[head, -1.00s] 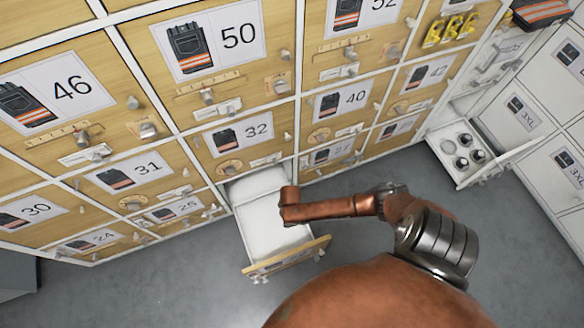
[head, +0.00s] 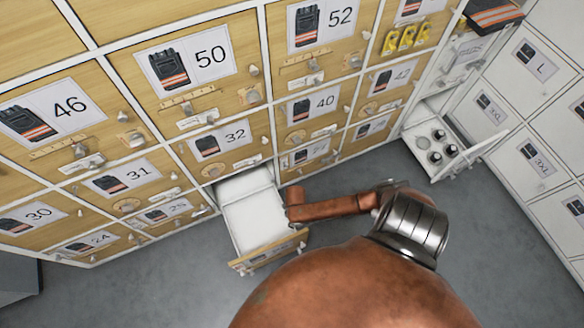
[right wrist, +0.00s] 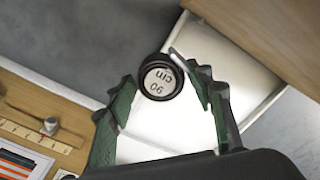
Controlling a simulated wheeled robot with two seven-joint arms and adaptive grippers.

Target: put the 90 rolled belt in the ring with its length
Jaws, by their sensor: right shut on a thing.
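The rolled belt (right wrist: 160,80) is a dark roll with a pale round face reading "90 cm", upside down in the right wrist view. My right gripper (right wrist: 158,76), with green-padded fingers, is shut on it at the fingertips. The roll is over the edge of a white open drawer (right wrist: 225,65). In the head view the right gripper and the roll are hidden. An open white drawer (head: 470,158) at the right holds several round dark-rimmed pieces (head: 438,135); I cannot tell whether these are rings or rolls. My left gripper is not in view.
An open, empty-looking drawer (head: 255,210) juts out below the numbered wooden lockers, beside my right arm. Closed white lockers (head: 530,70) stand at the right. Grey floor (head: 365,165) is clear between the two open drawers.

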